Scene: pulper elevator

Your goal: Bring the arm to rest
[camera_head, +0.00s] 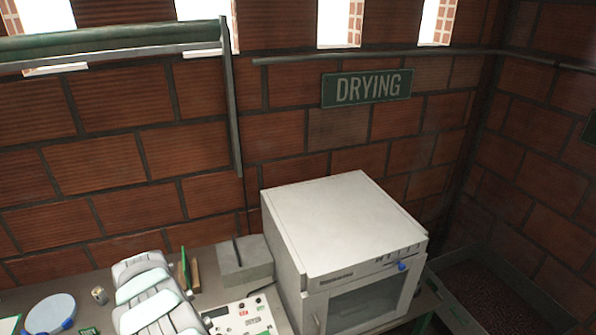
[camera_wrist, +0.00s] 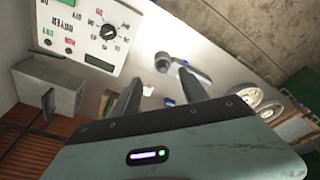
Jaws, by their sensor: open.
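My gripper (camera_wrist: 160,76) shows in the wrist view with its two dark fingers apart and nothing between them. The fingers are above a pale worktop (camera_wrist: 222,65), beside a white control panel (camera_wrist: 92,28) with a black dial and small buttons. I cannot tell the exact height above the worktop. In the head view, pale jointed segments of my arm (camera_head: 150,297) show at the lower left, over the bench. The fingertips cannot be made out there.
A white oven-like machine (camera_head: 345,235) with a glass door stands right of the control panel (camera_head: 243,315). A grey box (camera_head: 245,262) stands behind the panel. A blue-rimmed round dish (camera_head: 50,312) lies at left. A dark-filled trough (camera_head: 490,290) is at far right. A brick wall (camera_head: 290,130) backs everything.

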